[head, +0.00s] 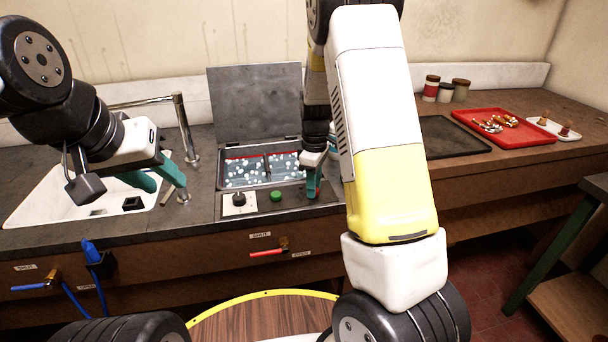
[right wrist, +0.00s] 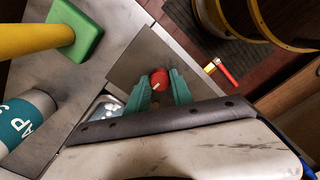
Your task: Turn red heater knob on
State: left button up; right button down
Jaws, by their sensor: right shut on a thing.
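The red heater knob (right wrist: 159,77) sits on the grey control panel, with a pale mark line on its top. My right gripper (right wrist: 161,82) has its teal fingers on either side of the knob, shut on it. In the head view my right gripper (head: 313,188) points down at the right end of the panel (head: 295,197) and mostly hides the knob. My left gripper (head: 168,187) hangs over the right side of the sink, its teal fingers apart and empty.
A bath (head: 262,169) with bubbly liquid and a raised lid (head: 255,100) is behind the panel. A black knob (head: 239,199) and a green button (head: 277,195) are to the left. A red-handled valve (head: 268,252) is below. A red tray (head: 505,128) is far right.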

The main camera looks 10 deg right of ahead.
jog(key=shift+m, duration=0.3)
jog(key=m, duration=0.3)
jog(key=shift+m, duration=0.4)
jog(key=m, duration=0.4)
jog(key=shift+w+m, duration=0.1)
jog(key=shift+m, duration=0.2)
jog(key=m, duration=0.4)
jog(key=shift+r, duration=0.1)
jog(key=m, duration=0.4)
jog(key=shift+m, duration=0.6)
jog(key=c, duration=1.1)
grip_release()
